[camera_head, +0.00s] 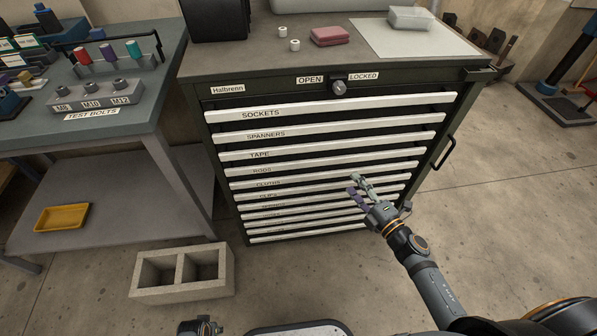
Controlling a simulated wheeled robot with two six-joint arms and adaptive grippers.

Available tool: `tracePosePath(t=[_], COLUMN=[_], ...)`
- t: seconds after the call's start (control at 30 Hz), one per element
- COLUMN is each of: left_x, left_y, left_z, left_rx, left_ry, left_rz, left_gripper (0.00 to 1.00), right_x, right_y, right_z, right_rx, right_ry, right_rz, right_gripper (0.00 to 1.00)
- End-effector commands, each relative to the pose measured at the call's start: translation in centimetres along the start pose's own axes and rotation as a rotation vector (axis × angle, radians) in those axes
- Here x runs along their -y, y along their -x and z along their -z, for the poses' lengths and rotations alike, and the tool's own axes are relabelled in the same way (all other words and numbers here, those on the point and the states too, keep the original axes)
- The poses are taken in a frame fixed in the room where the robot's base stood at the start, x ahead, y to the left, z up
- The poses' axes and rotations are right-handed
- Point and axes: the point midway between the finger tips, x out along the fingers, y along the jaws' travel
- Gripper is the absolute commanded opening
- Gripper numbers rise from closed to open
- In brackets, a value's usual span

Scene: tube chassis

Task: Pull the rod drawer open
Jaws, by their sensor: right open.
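The dark green drawer cabinet (226,100) has a stack of drawers with long pale handle strips. The rod drawer (310,165), labelled RODS, is fourth from the top and looks shut, level with the others. My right gripper (353,185) is open and empty. Its fingertips appear just below the rod drawer's strip, over the lower strips; whether they touch the front I cannot tell. The lock knob (339,88) sits between the OPEN and LOCKED labels; its setting is unclear. A small part of my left gripper (201,326) shows at the bottom edge.
A workbench (150,117) with test bolts stands left of the cabinet. A concrete block (182,289) lies on the floor at the cabinet's front left. A pink block (330,36) and small white pieces sit on the cabinet top.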

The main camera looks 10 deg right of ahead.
Motion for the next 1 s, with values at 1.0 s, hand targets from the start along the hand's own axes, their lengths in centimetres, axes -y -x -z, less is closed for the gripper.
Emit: tracePosePath(t=[1.0], left_x=[0.3], left_y=[-1.3], left_z=[-1.8], left_rx=[0.001], left_ry=[-0.002], left_rz=[0.006], left_gripper=[0.40], right_x=[-2.0], right_y=[-10.8], right_z=[1.7], right_rx=[-0.047], right_ry=[0.069], right_rz=[-0.037], right_gripper=[0.49])
